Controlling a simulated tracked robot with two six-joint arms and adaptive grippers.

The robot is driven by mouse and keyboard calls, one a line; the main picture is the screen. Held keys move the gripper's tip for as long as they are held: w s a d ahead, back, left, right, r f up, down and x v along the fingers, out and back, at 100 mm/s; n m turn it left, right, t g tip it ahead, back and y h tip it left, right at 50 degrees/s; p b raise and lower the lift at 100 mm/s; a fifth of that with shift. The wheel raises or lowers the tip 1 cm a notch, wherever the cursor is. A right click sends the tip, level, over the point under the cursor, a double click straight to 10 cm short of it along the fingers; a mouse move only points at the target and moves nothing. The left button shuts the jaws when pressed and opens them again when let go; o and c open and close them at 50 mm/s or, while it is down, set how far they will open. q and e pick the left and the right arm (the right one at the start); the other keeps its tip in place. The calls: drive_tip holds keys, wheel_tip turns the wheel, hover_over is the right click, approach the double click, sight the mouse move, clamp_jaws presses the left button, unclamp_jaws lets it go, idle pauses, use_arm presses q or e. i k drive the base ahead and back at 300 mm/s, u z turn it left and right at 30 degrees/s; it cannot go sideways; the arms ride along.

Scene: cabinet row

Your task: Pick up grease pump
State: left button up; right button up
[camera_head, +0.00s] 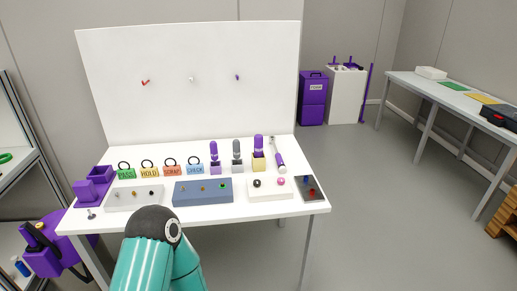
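No object is clearly recognisable as the grease pump. Three upright bottle- or tool-like items stand at the back of the white table: one with a purple top (214,152), a grey one (236,152) and a purple one in a tan block (258,153). A slanted tool with a purple handle (280,162) lies to their right. A purple piece of equipment with a black hose (42,262) stands low at the left, partly cut off and too small to identify. My teal arm shows at the bottom centre; neither gripper is in view.
The white table (225,212) carries several coloured tags, a blue block (190,192), white blocks (122,198) and a dark box (310,188). A white board (190,110) rises behind it. A side table (455,97) stands right. The floor between is clear.

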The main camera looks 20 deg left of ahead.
sight(258, 146)
drive_tip(key=z, duration=0.05)
drive_tip(key=i, duration=1)
drive_tip(key=u, duration=0.05)
